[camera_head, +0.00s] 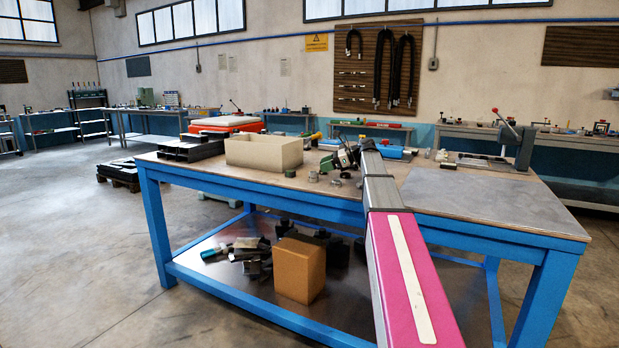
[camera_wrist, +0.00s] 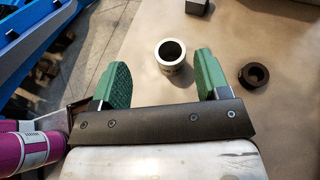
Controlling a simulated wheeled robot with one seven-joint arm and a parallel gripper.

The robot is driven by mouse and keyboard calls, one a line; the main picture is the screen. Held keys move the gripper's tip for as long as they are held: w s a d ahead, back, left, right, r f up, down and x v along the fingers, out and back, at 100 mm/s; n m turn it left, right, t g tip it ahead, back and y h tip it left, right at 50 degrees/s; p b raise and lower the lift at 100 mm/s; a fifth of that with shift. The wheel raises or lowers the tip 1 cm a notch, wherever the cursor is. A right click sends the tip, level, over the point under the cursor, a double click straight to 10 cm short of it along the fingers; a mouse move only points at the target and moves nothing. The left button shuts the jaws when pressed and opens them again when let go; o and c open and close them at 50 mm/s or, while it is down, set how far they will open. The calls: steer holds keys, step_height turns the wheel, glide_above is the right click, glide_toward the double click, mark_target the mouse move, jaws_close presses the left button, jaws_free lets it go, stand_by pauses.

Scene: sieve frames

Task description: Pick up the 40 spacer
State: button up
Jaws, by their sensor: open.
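In the wrist view, my gripper (camera_wrist: 157,82) is open, with its two green fingers wide apart and nothing between them. A silver-grey hollow cylinder (camera_wrist: 171,66), which may be the 40 spacer, stands upright on the table beyond the fingertips, nearer the right finger and apart from it. A dark ring (camera_wrist: 254,75) lies on the table to the right of the right finger. In the head view, my gripper (camera_head: 343,158) is over the workbench, close to small metal rings (camera_head: 313,177). I cannot read any number on the parts.
A beige open box (camera_head: 264,153) and black trays (camera_head: 190,148) stand on the left of the blue-framed workbench (camera_head: 215,183). A lever press (camera_head: 518,146) stands at the back right. A grey mat (camera_head: 485,197) is bare. In the wrist view, the table edge runs close to the left finger.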

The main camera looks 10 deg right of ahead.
mark_target(310, 174)
steer(key=d, duration=0.3)
steer(key=shift+w, duration=0.2)
steer(key=x, duration=1)
steer(key=shift+a+f, duration=0.15)
steer(key=shift+f, duration=0.25)
steer(key=c, duration=1.1)
